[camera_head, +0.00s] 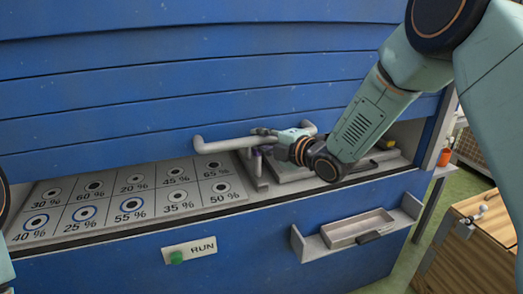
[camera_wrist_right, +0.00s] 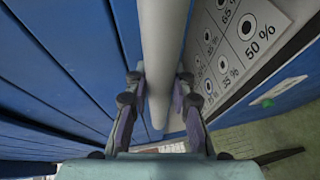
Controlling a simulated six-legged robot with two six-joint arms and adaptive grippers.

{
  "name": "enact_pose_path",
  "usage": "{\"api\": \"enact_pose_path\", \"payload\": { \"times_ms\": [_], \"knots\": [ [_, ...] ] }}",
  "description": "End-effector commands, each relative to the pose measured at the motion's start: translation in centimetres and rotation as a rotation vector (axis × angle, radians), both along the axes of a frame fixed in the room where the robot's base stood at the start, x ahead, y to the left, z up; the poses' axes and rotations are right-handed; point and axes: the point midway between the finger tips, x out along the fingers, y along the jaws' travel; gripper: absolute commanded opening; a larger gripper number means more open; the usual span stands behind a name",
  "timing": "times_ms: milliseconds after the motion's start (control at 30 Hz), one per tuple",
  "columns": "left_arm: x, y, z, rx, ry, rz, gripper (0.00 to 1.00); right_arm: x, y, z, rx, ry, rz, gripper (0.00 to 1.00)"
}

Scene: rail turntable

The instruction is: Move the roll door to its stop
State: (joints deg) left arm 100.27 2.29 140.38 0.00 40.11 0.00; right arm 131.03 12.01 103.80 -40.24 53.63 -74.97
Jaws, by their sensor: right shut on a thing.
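The blue slatted roll door (camera_head: 190,90) is partly lowered over the cabinet opening, with a gap below its bottom edge. A grey bar handle (camera_head: 225,144) runs along the door's lower part. My right gripper (camera_head: 268,138) is shut on the handle near its right end. In the right wrist view the handle (camera_wrist_right: 164,60) passes between the two fingers of my right gripper (camera_wrist_right: 157,90). The fingers partly hide the handle in the head view. My left gripper is not in view.
Below the door, a panel of round percent-marked spots (camera_head: 130,205) lies in the opening. A RUN plate with a green button (camera_head: 176,257) and a shelf with a grey tray (camera_head: 358,228) are on the blue front. A wooden box (camera_head: 470,250) stands at right.

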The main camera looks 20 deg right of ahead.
Motion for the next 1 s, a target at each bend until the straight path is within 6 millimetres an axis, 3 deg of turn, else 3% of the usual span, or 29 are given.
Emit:
{"api": "enact_pose_path", "payload": {
  "times_ms": [33,500,700,1000],
  "knots": [
    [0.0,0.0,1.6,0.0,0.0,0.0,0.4,0.2,0.0,2.7,0.002,-0.013,0.0,0.0],
    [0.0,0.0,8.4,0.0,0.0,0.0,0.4,0.1,-0.1,15.4,0.002,-0.013,0.0,0.0],
    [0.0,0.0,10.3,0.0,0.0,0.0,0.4,0.1,-0.1,19.1,0.002,-0.011,-0.001,0.0],
    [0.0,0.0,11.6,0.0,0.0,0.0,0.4,0.1,0.0,21.7,0.001,-0.008,0.0,0.0]
  ]
}}
